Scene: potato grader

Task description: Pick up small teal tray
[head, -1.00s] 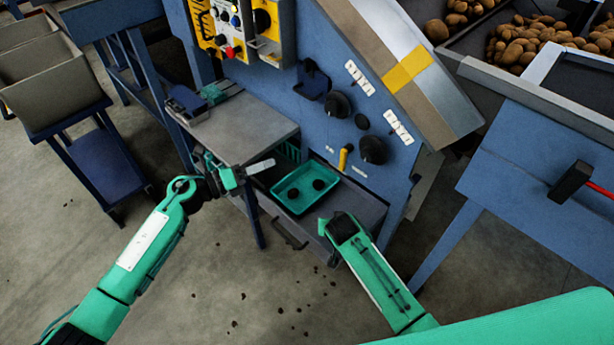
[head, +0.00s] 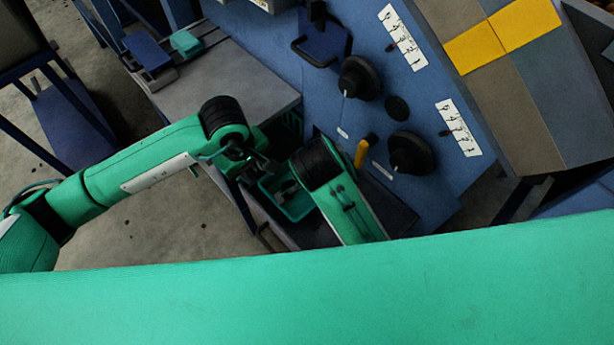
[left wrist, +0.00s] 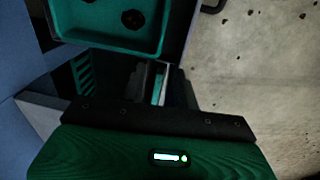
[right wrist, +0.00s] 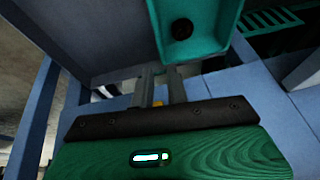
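The small teal tray (head: 298,208) sits in an open grey drawer below the blue machine and is partly hidden by my arms in the head view. Two dark round lumps lie in it. It shows at the top of the left wrist view (left wrist: 110,43) and of the right wrist view (right wrist: 192,50). My left gripper (head: 268,168) is close to the tray's left side; its fingers (left wrist: 152,82) look slightly apart, with nothing held. My right gripper is hidden behind its own wrist in the head view; its fingers (right wrist: 161,85) are apart and empty, short of the tray.
A grey side table (head: 225,85) carries a blue device (head: 147,52) and a teal block (head: 186,43). A slotted teal container (right wrist: 270,20) is near the tray. Black knobs (head: 410,153) and a yellow handle (head: 362,152) stick out of the panel above the drawer.

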